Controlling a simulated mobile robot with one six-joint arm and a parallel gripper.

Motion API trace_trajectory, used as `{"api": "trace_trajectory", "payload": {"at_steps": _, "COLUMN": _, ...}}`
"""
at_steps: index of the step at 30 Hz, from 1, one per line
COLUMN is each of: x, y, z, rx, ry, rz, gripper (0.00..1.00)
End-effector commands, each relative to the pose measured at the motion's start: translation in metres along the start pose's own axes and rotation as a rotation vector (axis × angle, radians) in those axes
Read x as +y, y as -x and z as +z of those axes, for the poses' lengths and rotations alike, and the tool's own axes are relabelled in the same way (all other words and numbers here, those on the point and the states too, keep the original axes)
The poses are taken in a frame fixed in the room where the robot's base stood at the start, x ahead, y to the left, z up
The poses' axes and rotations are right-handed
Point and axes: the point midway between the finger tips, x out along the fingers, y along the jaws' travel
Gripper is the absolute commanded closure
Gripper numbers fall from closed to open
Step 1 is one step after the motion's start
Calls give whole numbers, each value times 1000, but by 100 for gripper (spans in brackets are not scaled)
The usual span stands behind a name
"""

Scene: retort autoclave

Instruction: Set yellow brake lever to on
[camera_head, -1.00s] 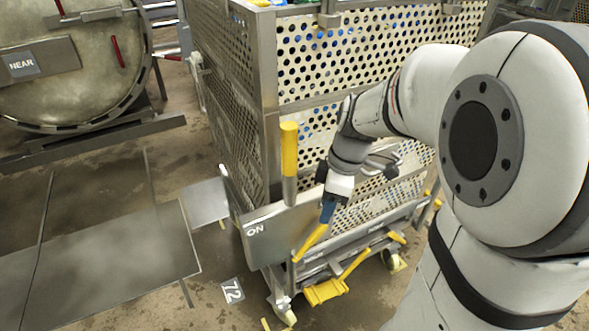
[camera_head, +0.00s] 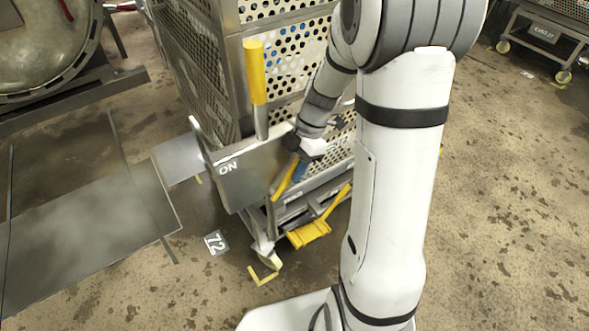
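The yellow-handled lever (camera_head: 255,72) stands nearly upright on a thin metal stem. The stem meets the top of a grey metal plate (camera_head: 245,178) marked "ON" near its left end. My gripper (camera_head: 299,172) is low at the plate's right end, to the right of and below the lever's handle, apart from it. A blue part shows at its tip, close to a slanting yellow bar (camera_head: 283,183). I cannot tell whether the tip touches this bar. The fingers are too small and partly hidden to show if they are open or shut.
The perforated metal cart (camera_head: 200,75) stands behind the plate, on casters. A yellow pedal-like piece (camera_head: 309,234) sticks out low at its front. A round vessel (camera_head: 45,45) and a grey floor plate (camera_head: 85,235) are at left.

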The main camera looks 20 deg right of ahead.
Motion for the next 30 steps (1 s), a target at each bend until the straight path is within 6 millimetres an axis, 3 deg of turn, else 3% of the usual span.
{"api": "trace_trajectory", "payload": {"at_steps": 4, "x": 0, "y": -10, "z": 0, "rx": 0, "ry": 0, "rz": 0, "gripper": 64}}
{"api": "trace_trajectory", "payload": {"at_steps": 12, "x": 0, "y": -11, "z": -1, "rx": -1, "ry": 0, "rz": 0, "gripper": 64}}
{"api": "trace_trajectory", "payload": {"at_steps": 25, "x": 1, "y": -10, "z": -1, "rx": -1, "ry": 1, "rz": 1, "gripper": 100}}
{"api": "trace_trajectory", "payload": {"at_steps": 30, "x": 1, "y": -10, "z": -1, "rx": -2, "ry": 2, "rz": 3, "gripper": 100}}
